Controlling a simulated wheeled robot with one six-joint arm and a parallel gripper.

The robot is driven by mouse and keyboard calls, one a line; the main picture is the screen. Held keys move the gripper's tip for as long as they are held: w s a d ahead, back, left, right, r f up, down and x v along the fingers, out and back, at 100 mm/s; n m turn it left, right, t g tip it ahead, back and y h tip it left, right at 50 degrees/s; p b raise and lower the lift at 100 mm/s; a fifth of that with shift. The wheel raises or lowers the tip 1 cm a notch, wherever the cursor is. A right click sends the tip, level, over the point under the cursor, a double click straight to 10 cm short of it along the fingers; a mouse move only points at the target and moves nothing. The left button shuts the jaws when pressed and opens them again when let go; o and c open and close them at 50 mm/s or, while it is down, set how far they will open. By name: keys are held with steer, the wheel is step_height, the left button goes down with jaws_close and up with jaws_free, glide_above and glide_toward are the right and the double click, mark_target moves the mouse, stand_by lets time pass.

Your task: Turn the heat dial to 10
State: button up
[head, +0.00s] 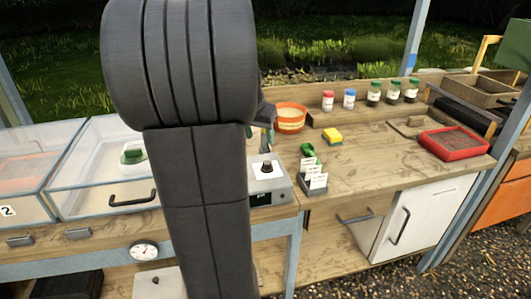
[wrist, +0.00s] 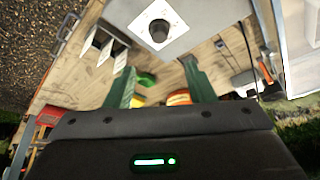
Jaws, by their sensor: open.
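The heat dial (head: 267,167) is a dark round knob on a white plate, on top of a grey control box (head: 272,186) at the bench's front edge. The box has a small dark display, too small to read. In the wrist view the dial (wrist: 159,32) is near the top, beyond and roughly between my fingertips. My gripper (wrist: 160,75) is open, its two green fingers apart with nothing held, and not touching the dial. In the head view my arm hides most of the gripper. The dial's setting cannot be read.
White label cards (head: 314,177) stand just right of the box, with a green item (head: 307,150) behind. An orange pot (head: 291,118) and a yellow sponge (head: 332,137) stand farther back. A clear-lidded case (head: 105,165) is at left.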

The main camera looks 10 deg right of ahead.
mark_target(267, 163)
steer(key=x, duration=1.3)
steer(key=shift+s+f, duration=0.1)
steer(key=shift+s, duration=0.1)
steer(key=c, duration=1)
steer(key=shift+o, duration=0.2)
